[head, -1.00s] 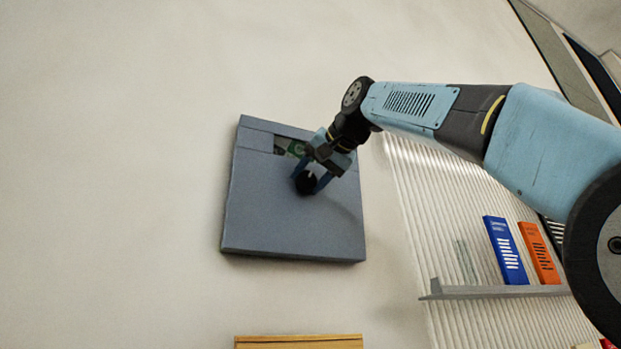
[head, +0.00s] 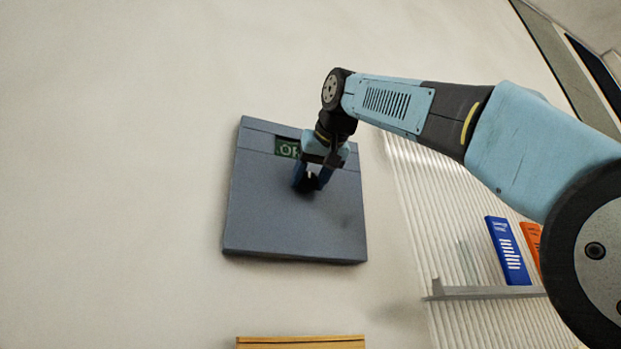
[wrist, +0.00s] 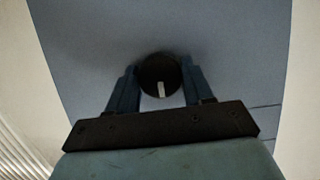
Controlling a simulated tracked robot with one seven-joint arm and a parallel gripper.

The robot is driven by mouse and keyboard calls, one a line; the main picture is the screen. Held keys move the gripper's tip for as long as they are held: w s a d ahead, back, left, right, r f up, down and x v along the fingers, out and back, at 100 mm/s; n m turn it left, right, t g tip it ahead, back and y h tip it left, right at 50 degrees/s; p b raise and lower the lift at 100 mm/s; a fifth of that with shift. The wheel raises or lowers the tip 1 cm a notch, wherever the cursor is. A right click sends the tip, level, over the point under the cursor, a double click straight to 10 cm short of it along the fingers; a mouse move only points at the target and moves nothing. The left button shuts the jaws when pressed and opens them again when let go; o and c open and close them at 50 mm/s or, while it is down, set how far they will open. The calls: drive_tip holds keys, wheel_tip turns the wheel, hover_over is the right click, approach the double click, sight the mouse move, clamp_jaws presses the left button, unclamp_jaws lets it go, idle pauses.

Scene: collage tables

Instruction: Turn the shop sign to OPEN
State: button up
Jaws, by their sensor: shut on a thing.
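The shop sign (head: 265,215) is a flat blue-grey panel on the pale wall. A small dark window (head: 281,147) near its top shows green lettering. An "O" and part of another letter are readable; the gripper hides the rest. A round black knob (wrist: 150,72) with a white pointer mark sits on the panel below the window. My gripper (head: 312,184) is shut on the knob, one blue finger on each side. In the wrist view the white mark points down towards the gripper body, tilted slightly to the right.
A grey shelf (head: 480,293) at the right holds a blue book (head: 507,250) and an orange one (head: 531,240), the latter partly hidden by my arm. A yellow-brown edge (head: 300,342) shows below the sign. The wall left of the sign is bare.

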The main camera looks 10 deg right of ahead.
idle(0.3)
drive_tip(key=o, duration=1)
drive_tip(key=shift+s, duration=0.1)
drive_tip(key=v, duration=1.3)
drive_tip(key=shift+s, duration=0.25)
drive_tip(key=shift+d, duration=0.15)
